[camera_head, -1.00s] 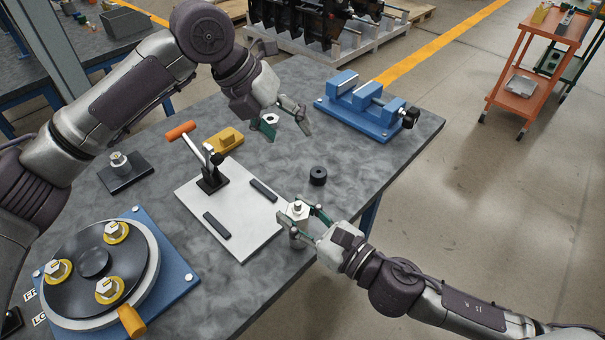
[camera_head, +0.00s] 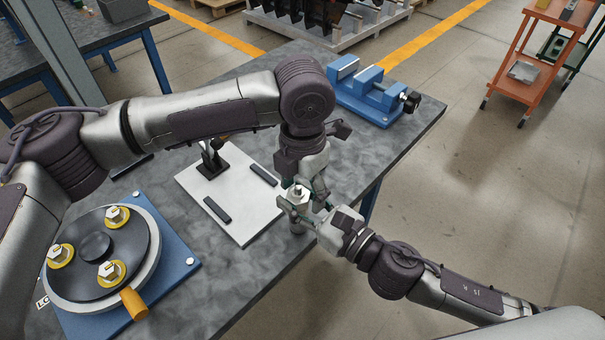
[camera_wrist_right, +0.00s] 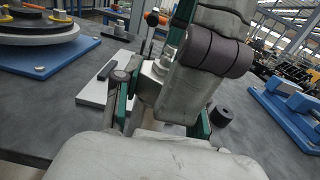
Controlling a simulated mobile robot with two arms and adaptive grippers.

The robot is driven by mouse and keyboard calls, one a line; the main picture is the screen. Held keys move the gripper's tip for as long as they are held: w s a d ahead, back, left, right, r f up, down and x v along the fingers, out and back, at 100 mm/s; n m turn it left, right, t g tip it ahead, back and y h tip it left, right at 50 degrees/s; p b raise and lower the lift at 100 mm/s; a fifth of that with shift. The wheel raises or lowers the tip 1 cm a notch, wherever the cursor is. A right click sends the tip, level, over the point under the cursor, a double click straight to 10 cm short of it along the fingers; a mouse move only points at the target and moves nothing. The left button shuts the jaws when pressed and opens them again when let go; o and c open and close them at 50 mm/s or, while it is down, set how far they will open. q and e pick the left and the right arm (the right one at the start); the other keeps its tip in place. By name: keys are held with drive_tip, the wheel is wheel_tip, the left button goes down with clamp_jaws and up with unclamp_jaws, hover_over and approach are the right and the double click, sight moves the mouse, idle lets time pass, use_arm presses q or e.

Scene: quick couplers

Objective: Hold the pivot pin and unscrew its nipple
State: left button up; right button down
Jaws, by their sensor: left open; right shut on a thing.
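The pivot pin (camera_head: 297,227) is a silver cylinder, upright near the front edge of the table. My right gripper (camera_head: 309,212) is shut around it from the right. Its nipple (camera_head: 300,191) is at the top, partly covered by my left gripper. My left gripper (camera_head: 304,188) comes down from above with its fingers open around the top of the pin; I cannot tell whether they touch it. In the right wrist view, the left hand hides much of the pin between my right gripper's green-padded fingers (camera_wrist_right: 160,108).
A white board (camera_head: 240,220) with dark bars and a black stand (camera_head: 211,163) lies left of the pin. A round fixture (camera_head: 145,245) on a blue plate is further left. A blue vise (camera_head: 370,95) stands behind. A black ring (camera_wrist_right: 221,115) shows in the wrist view.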

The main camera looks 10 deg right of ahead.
use_arm(q)
drive_tip(key=shift+f, duration=0.25)
drive_tip(key=c, duration=1)
drive_tip(key=o, duration=1.1)
wheel_tip(320, 180, up, 4)
drive_tip(key=shift+r, duration=0.15)
drive_tip(key=r, duration=0.1)
drive_tip(key=a+r, duration=0.1)
drive_tip(key=r, duration=0.1)
drive_tip(key=shift+r, duration=0.2)
drive_tip(key=shift+c, duration=0.5)
drive_tip(key=shift+s+f, duration=0.1)
drive_tip(key=shift+f, duration=3.85)
